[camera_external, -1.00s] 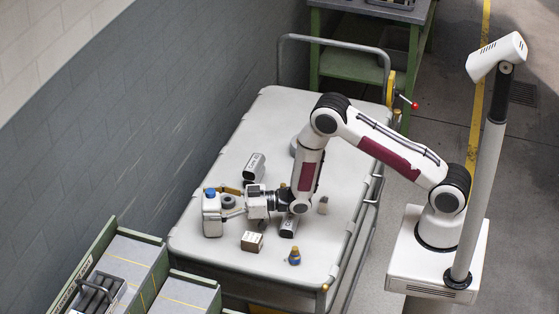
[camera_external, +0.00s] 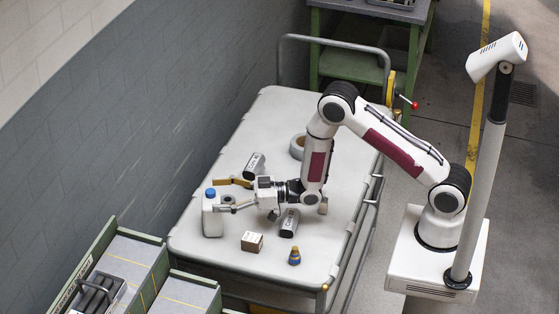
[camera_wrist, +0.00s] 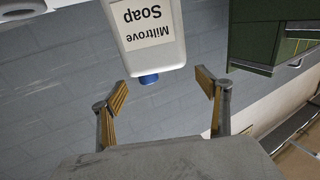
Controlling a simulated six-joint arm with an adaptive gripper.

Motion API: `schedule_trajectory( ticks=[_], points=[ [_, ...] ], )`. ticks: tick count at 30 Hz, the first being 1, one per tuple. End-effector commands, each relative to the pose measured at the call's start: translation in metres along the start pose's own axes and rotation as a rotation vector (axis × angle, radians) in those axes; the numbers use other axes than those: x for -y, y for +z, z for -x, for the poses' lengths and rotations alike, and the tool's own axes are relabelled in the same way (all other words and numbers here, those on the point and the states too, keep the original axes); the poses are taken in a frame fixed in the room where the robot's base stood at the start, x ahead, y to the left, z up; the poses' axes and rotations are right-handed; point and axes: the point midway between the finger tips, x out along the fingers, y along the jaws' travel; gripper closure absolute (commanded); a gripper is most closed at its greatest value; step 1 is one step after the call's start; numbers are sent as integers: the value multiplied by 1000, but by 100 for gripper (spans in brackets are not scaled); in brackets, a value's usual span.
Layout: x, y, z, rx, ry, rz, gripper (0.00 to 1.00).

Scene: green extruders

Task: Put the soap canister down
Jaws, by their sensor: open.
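The soap canister (camera_external: 212,218) is white with a blue cap and stands upright on the white cart top near its left edge in the external view. In the wrist view the canister (camera_wrist: 148,35) appears upside down, its label reading "Miltrove Soap", with the blue cap pointing toward my gripper. My gripper (camera_external: 222,194) is open, just right of the canister's upper part in the external view. In the wrist view the two fingertips (camera_wrist: 160,86) are spread wide with nothing between them, and the canister lies beyond them. The canister's base is cut off in that view.
On the cart (camera_external: 300,110) are dark cans (camera_external: 254,166) and (camera_external: 289,223), a small box (camera_external: 252,241), a blue-and-yellow bottle (camera_external: 294,256) and a grey tape-like ring (camera_external: 298,147). The far part of the cart is clear. A wall (camera_external: 120,140) runs along the left.

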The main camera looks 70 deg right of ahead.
Motion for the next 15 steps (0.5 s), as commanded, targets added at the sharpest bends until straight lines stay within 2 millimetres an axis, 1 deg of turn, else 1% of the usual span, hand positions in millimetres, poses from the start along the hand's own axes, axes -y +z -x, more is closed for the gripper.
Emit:
schedule_trajectory(
  ticks=[1,6,12,15],
  points=[
    [0,-6,0,-2,0,1,25],
    [0,-22,0,-1,0,0,25],
    [0,-36,0,-1,-1,0,25],
    [0,-39,0,-1,-1,0,25]
  ],
)
